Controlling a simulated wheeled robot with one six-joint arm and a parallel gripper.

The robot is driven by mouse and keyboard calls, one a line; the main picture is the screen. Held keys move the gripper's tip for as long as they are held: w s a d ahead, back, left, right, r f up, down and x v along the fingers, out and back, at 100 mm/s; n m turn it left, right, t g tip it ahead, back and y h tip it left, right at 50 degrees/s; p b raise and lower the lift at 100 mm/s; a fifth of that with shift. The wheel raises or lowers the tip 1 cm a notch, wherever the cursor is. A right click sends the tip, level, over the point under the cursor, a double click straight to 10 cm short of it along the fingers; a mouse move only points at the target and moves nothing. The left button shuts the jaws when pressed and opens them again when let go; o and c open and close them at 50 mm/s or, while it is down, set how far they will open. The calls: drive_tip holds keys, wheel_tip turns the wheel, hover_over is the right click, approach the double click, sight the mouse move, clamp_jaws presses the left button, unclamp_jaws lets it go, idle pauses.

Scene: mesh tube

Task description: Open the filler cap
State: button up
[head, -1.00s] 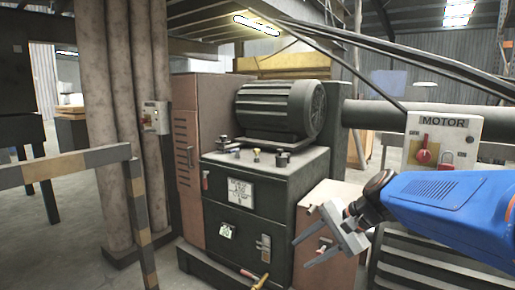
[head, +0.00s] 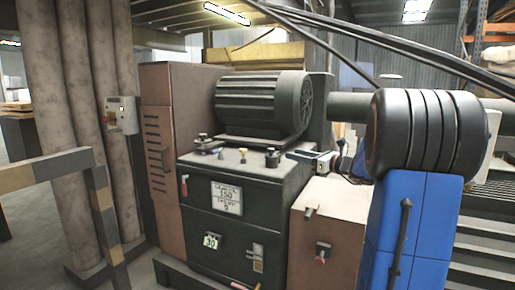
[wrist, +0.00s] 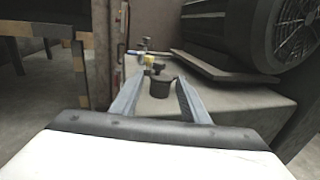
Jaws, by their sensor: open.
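Several small caps and fittings stand on the flat top of the dark machine cabinet (head: 215,170). The nearest is a black cap (head: 272,157), which is likely the filler cap; I cannot read a label on it. A yellow fitting (head: 243,154) stands to its left. In the wrist view the black cap (wrist: 159,88) appears between the two grey fingers of my gripper (wrist: 160,82), with the yellow fitting (wrist: 163,64) behind it. My gripper is open and empty. In the head view it shows small (head: 297,156), just right of the cap, partly hidden by my arm.
A large ribbed motor (head: 262,105) stands behind the caps and is close on the right in the wrist view. A lower pinkish cabinet (head: 330,210) stands at the right. A striped rail (head: 104,205) and thick pipes (head: 88,110) are at the left.

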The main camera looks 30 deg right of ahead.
sight(272, 152)
drive_tip(key=x, duration=1.7)
drive_tip(key=shift+s, duration=0.1)
clamp_jaws()
